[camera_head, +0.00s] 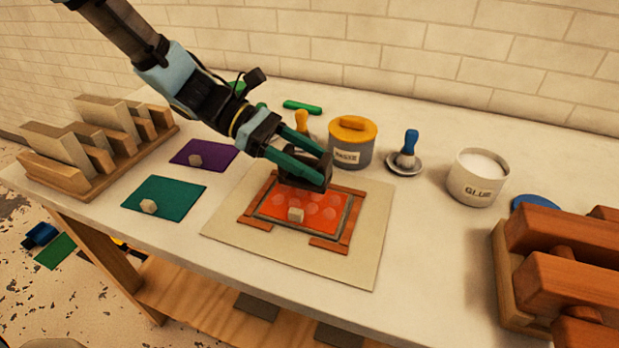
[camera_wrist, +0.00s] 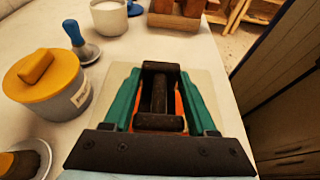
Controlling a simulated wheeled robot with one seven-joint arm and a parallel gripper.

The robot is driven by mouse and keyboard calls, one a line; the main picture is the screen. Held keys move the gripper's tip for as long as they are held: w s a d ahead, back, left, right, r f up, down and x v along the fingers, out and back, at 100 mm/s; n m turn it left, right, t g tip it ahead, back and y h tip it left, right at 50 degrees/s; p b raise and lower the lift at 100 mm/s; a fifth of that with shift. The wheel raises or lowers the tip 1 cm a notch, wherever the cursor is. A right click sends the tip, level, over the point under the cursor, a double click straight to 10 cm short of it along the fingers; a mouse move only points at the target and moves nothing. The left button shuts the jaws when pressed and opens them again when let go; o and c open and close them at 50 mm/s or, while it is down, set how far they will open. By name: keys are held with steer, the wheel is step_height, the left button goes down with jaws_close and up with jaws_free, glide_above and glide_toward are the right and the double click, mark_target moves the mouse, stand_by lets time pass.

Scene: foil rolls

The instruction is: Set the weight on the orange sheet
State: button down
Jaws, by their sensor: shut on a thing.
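The orange sheet (camera_head: 327,216) lies flat inside a frame of reddish-brown strips on a beige board (camera_head: 368,254). My gripper (camera_head: 322,172) is shut on a dark weight (camera_head: 311,179) with a bar-like handle, over the far edge of the orange sheet. In the wrist view the weight (camera_wrist: 160,68) sits between the green fingers and hides most of the sheet. I cannot tell whether the weight touches the sheet.
A yellow-lidded paste pot (camera_head: 351,148), a blue-handled tool (camera_head: 407,155) and a glue pot (camera_head: 476,178) stand behind and right. Purple (camera_head: 206,154) and green (camera_head: 160,199) sheets with small cubes lie left. Wooden racks stand at both ends.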

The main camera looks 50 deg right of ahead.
steer(key=shift+f+p, duration=0.4)
steer(key=shift+f, duration=1.75)
steer(key=shift+f, duration=0.1)
steer(key=shift+c, duration=1)
jaws_free()
steer(key=shift+f, duration=0.1)
steer(key=b+v, duration=0.3)
steer(key=v, duration=0.9)
steer(key=shift+r, duration=0.25)
